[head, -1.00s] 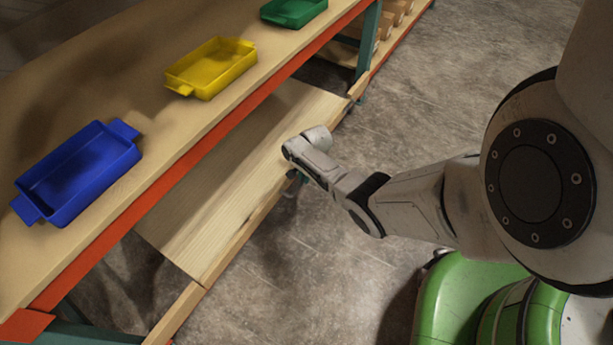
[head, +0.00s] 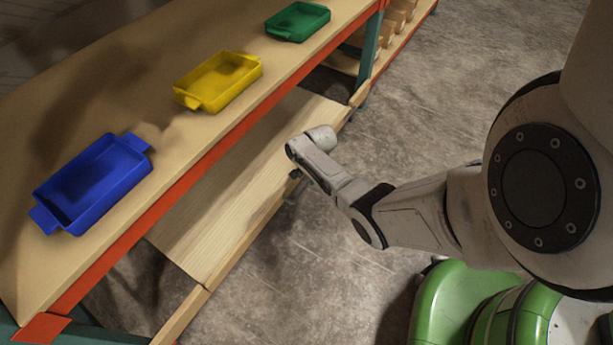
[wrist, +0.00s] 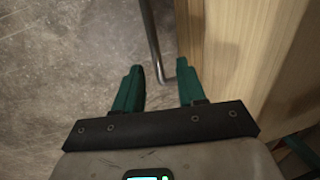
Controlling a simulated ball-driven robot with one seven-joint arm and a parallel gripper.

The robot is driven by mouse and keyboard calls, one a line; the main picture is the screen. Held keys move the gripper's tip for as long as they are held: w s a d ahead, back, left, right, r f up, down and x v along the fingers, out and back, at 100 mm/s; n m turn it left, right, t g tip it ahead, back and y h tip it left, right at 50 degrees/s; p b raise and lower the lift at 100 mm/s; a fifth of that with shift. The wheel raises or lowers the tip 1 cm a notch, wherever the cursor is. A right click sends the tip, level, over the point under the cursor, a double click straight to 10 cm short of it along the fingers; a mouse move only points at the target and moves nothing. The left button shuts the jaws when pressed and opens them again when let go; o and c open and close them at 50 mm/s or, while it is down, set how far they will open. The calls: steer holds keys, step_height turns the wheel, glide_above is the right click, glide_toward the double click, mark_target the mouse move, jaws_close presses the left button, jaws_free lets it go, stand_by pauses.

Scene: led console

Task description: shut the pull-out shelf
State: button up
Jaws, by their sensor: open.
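The pull-out shelf (head: 225,200) is a light wooden board that stands out from under the bench top in the head view. Its wooden front face (wrist: 240,50) fills the right of the wrist view. A thin grey metal handle bar (wrist: 151,38) runs beside that face and bends near my fingertips. My gripper (wrist: 158,75) has two dark green fingers, spread apart, with the bent end of the bar between or just beyond the tips. The fingers are not closed on it. In the head view my wrist hides most of my gripper (head: 295,175) at the shelf's front edge.
The bench top (head: 130,85) has an orange front edge and carries a blue tray (head: 92,185), a yellow tray (head: 218,80) and a green tray (head: 297,21). A teal post (head: 370,55) stands beyond the shelf. The concrete floor (head: 440,110) is clear in front.

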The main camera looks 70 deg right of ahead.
step_height(320, 180, up, 6)
steer(key=s+p, duration=0.1)
steer(key=p, duration=0.2)
steer(key=shift+a, duration=0.1)
stand_by(0.4)
steer(key=w+a+r+n, duration=0.1)
steer(key=w+a+n, duration=0.3)
steer(key=a, duration=0.7)
steer(key=s+a+r+n+y, duration=0.1)
steer(key=s+a+r+n, duration=0.2)
steer(key=a, duration=0.5)
steer(key=s+a+r+n, duration=0.1)
steer(key=a+r+n, duration=0.2)
steer(key=a+n, duration=0.35)
steer(key=s+a+r+n+g, duration=0.1)
steer(key=s+a+r+n, duration=0.4)
steer(key=s+r+n, duration=0.35)
step_height(320, 180, up, 31)
steer(key=s+m+p, duration=0.1)
steer(key=p, duration=2.9)
steer(key=shift+s+m+h, duration=0.15)
steer(key=shift+m+h, duration=0.25)
